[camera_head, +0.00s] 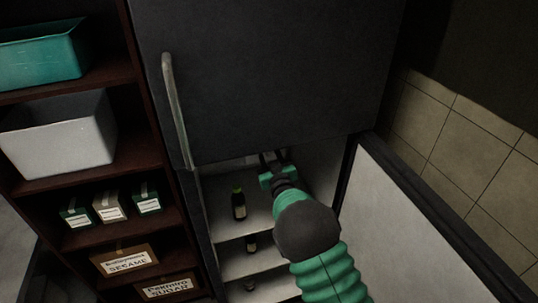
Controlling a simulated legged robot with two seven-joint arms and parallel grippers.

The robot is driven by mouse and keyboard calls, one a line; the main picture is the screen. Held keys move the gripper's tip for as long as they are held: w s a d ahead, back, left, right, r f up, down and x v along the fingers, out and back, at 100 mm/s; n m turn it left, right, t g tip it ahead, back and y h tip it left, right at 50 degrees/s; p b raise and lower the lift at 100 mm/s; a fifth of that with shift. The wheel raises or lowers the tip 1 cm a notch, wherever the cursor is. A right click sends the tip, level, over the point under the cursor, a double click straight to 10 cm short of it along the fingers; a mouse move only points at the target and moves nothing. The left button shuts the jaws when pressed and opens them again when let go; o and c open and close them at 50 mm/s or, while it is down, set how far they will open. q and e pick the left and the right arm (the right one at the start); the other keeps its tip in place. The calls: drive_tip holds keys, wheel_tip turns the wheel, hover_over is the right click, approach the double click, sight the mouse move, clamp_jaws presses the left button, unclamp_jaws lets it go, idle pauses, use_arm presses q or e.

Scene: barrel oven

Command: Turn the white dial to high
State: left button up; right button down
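No white dial can be clearly made out. The area around my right gripper (272,157) at the top of the open compartment is dark and partly covered by the gripper and arm. My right gripper, green with dark fingers, reaches up into the top of the open lower compartment of a dark fridge (270,70), just under the upper door's bottom edge. Its two fingers look apart, with nothing visible between them. Whether it touches anything is hidden. My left gripper is not in view.
The fridge's lower door (405,235) stands open at the right. A dark bottle with a green cap (239,205) stands on the top inner shelf, with more items below. A long handle (175,110) is on the closed upper door. A shelf unit (130,150) with boxes stands left.

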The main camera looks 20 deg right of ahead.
drive_tip(key=shift+f, duration=0.1)
drive_tip(key=shift+f+m+b, duration=0.15)
drive_tip(key=shift+m+b, duration=0.85)
drive_tip(key=shift+b, duration=0.2)
drive_tip(key=m+b, duration=0.4)
drive_tip(key=shift+g, duration=0.3)
drive_tip(key=m+b, duration=0.2)
drive_tip(key=m, duration=0.1)
drive_tip(key=shift+d+m+y+b, duration=0.1)
drive_tip(key=shift+m+y+b, duration=0.2)
drive_tip(key=shift+m+b, duration=1.1)
drive_tip(key=shift+m, duration=0.8)
drive_tip(key=shift+r, duration=0.2)
drive_tip(key=c, duration=0.9)
unclamp_jaws()
